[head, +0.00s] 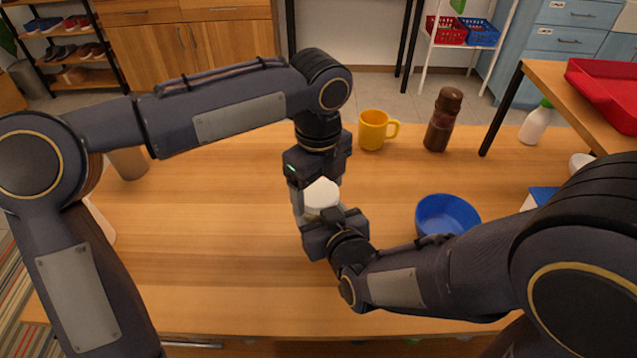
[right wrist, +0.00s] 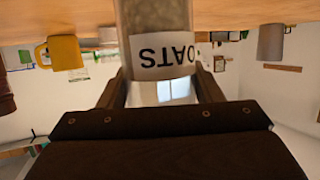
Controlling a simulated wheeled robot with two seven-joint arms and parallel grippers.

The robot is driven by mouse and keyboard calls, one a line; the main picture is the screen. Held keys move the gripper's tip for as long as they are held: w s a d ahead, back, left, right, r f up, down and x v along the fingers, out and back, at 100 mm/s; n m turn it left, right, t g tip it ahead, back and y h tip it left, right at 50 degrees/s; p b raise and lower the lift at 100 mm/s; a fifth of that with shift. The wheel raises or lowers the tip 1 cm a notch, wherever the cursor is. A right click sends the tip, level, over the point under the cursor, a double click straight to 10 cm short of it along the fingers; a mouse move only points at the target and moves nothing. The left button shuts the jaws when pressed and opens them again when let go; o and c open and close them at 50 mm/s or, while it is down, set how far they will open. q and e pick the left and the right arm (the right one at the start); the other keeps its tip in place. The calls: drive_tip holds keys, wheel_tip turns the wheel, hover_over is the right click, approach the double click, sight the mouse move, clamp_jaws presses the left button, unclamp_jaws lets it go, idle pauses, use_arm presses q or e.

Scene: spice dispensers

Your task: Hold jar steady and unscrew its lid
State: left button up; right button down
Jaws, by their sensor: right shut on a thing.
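The jar (right wrist: 155,25) is clear, with a white label (right wrist: 158,57) reading OATS. Its white lid (head: 322,194) shows in the head view near the middle of the table. My right gripper (head: 329,217) is shut around the jar from the front right; in the right wrist view its two fingers (right wrist: 159,92) flank the jar at the label. My left gripper (head: 317,180) points down just behind and above the lid, very close to it. Its fingertips are mostly hidden, and I cannot tell whether they touch the lid.
A blue bowl (head: 447,215) stands to the right, close to my right forearm. A yellow mug (head: 374,130) and a brown bottle (head: 441,122) stand behind. A grey cup (head: 129,162) is at the left. The table's (head: 200,255) left middle is clear.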

use_arm(q)
drive_tip(key=c, duration=0.8)
drive_tip(key=n, duration=0.3)
drive_tip(key=o, duration=1.1)
drive_tip(key=shift+r, duration=2.3)
drive_tip(key=shift+c, duration=0.5)
drive_tip(key=shift+d+r+m, duration=0.15)
drive_tip(key=shift+r+m, duration=0.65)
drive_tip(key=shift+r, duration=0.15)
drive_tip(key=shift+r+m, duration=0.55)
drive_tip(key=shift+m, duration=0.05)
drive_tip(key=shift+f, duration=3.8)
